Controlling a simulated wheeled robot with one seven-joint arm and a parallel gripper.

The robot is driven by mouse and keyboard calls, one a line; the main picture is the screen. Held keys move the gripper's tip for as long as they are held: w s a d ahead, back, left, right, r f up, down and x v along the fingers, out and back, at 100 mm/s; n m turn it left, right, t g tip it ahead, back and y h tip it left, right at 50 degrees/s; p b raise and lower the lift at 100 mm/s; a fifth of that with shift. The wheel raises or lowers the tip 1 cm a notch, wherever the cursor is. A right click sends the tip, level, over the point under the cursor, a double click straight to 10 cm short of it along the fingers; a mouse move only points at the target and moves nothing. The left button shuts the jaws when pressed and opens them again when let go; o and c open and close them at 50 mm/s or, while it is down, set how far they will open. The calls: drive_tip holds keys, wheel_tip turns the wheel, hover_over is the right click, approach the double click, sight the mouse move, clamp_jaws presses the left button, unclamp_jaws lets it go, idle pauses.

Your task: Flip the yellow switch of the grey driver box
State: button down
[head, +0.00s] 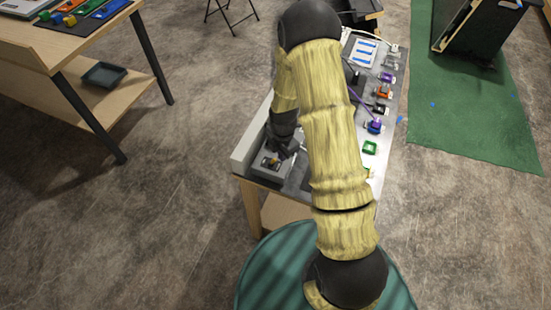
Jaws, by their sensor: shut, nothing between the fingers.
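The grey driver box (262,168) sits near the front left corner of the long table. A small yellow spot on its dark top looks like the yellow switch (272,161). My gripper (278,152) is shut and empty, pointing down just above the box, close to the switch. I cannot tell whether the fingertips touch the switch, nor which way the switch is set. My yellow-sleeved arm hides the middle of the table and part of what lies near the box.
The long table holds a row of coloured parts along its right side, including a purple one (374,127), an orange one (384,92) and a green one (369,148). A pale raised edge (252,137) borders the table's left. A wooden workbench (60,45) stands at upper left.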

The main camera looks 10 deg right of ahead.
drive_tip(key=shift+f+b, duration=1)
drive_tip(key=shift+f, duration=0.5)
drive_tip(key=shift+w+a, duration=0.35)
drive_tip(key=shift+a, duration=0.2)
drive_tip(key=shift+w+a, duration=0.25)
drive_tip(key=shift+a, duration=0.1)
drive_tip(key=shift+r, duration=0.1)
idle(0.3)
wheel_tip(320, 180, up, 7)
drive_tip(key=p, duration=0.5)
drive_tip(key=shift+s+d, duration=0.2)
drive_tip(key=shift+d, duration=0.15)
idle(0.5)
